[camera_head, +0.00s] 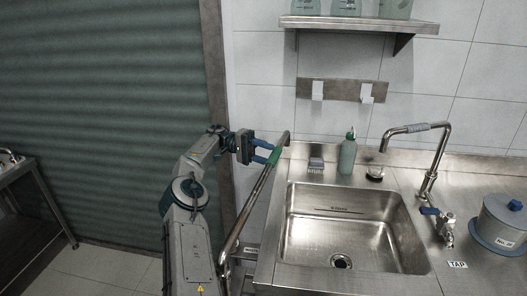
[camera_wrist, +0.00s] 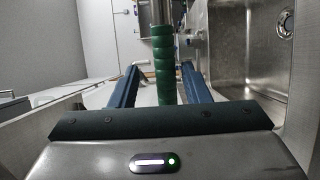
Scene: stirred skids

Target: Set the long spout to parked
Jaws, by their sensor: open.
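The long spout (camera_head: 257,191) is a metal pipe with a green sleeve (camera_head: 274,156). In the head view it runs from low at the counter's left end up to a bent end near the wall, left of the sink. My gripper (camera_head: 270,152) is open at the green sleeve. In the wrist view the sleeve (camera_wrist: 164,70) stands between the two blue fingers of my gripper (camera_wrist: 160,75), with gaps at both sides. I cannot tell whether a finger touches it. The spout's lower mount is partly hidden.
A sink (camera_head: 345,228) lies right of the spout. A second, shorter spout (camera_head: 438,150) with a grey sleeve stands behind its right side. A shelf (camera_head: 358,24) hangs above.

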